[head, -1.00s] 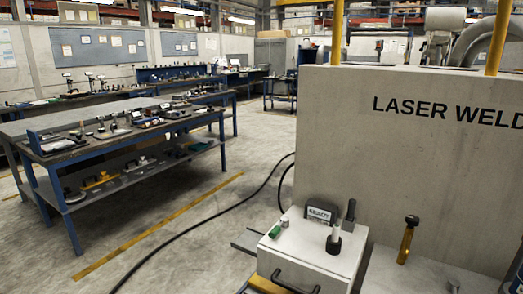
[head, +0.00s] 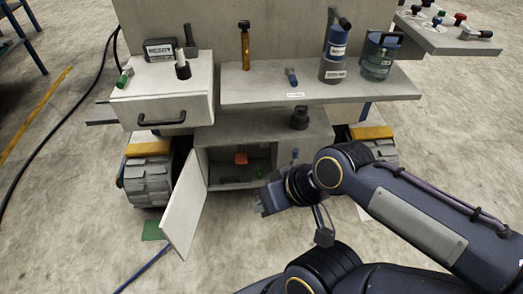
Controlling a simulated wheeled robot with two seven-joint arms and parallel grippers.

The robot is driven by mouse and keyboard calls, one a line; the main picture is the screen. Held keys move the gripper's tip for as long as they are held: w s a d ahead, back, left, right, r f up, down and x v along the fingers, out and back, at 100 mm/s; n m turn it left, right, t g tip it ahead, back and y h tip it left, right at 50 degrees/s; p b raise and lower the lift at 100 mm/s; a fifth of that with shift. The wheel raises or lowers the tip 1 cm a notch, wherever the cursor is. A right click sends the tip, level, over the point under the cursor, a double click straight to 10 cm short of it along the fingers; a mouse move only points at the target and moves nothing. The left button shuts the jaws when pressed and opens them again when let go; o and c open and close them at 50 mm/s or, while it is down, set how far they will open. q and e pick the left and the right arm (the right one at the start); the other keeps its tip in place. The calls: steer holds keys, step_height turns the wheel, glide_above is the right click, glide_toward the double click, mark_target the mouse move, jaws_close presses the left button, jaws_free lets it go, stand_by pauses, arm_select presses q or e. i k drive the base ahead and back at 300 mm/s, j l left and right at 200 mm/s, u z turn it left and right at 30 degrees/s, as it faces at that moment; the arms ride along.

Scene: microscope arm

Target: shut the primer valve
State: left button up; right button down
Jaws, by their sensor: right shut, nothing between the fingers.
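I cannot read any label naming the primer valve. A small blue lever-like fitting (head: 291,77) stands on the grey shelf (head: 350,90), behind a small white label (head: 296,95), and may be it. Another small blue piece (head: 295,154) sits on the front of the lower cabinet, right of its opening. My right gripper (head: 262,204) is shut and empty, in front of the lower cabinet and below the shelf, apart from both blue pieces. My left gripper is out of view.
The lower cabinet's door (head: 184,205) hangs open, with an orange item (head: 240,158) inside. A drawer with a dark handle (head: 162,118) is at left. A blue bottle (head: 334,63), a teal jar (head: 379,58) and a yellow-handled tool (head: 245,45) stand on the shelf.

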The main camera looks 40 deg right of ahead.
mark_target(259, 173)
steer(key=z, duration=1.25)
